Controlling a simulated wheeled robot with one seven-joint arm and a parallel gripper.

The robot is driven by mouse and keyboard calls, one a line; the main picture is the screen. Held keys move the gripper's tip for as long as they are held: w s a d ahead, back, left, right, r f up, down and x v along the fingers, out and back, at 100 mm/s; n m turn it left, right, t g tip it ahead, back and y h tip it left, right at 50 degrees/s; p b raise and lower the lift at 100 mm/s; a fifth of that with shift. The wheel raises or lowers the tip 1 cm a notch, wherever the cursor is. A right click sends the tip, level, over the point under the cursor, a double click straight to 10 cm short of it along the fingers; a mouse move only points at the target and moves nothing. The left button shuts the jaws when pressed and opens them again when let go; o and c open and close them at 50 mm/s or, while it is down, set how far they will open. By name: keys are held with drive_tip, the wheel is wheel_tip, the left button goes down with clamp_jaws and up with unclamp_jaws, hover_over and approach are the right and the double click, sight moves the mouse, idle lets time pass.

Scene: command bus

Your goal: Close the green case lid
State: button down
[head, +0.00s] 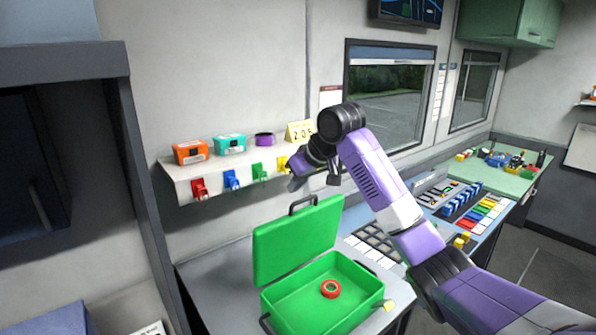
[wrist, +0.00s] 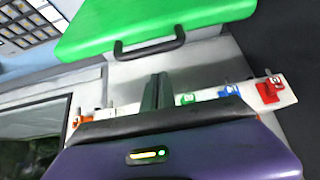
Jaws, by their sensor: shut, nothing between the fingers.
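The green case stands on the grey counter with its lid (head: 290,245) raised roughly upright at the back. A black handle (head: 303,204) sits on the lid's upper edge. The open case base (head: 290,300) holds a red ring (head: 331,289). My gripper (head: 294,182) is shut and empty, above the lid's handle and apart from it, near the wall shelf. In the wrist view the shut fingers (wrist: 158,88) point toward the lid (wrist: 150,18) and its handle (wrist: 150,47), with a gap between. The case base is hidden in that view.
A wall shelf (head: 180,172) behind the lid carries an orange box (head: 190,152), a teal box (head: 230,144) and a purple roll (head: 264,139), with coloured items hanging below. A button panel (head: 373,243) lies right of the case. A tall dark cabinet frame (head: 135,180) stands left.

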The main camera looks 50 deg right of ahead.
drive_tip(key=shift+s+a+f+p, duration=0.2)
drive_tip(key=shift+s+a, duration=0.05)
drive_tip(key=shift+s, duration=0.45)
drive_tip(key=shift+s+a+f+p, duration=0.2)
drive_tip(key=shift+s, duration=0.45)
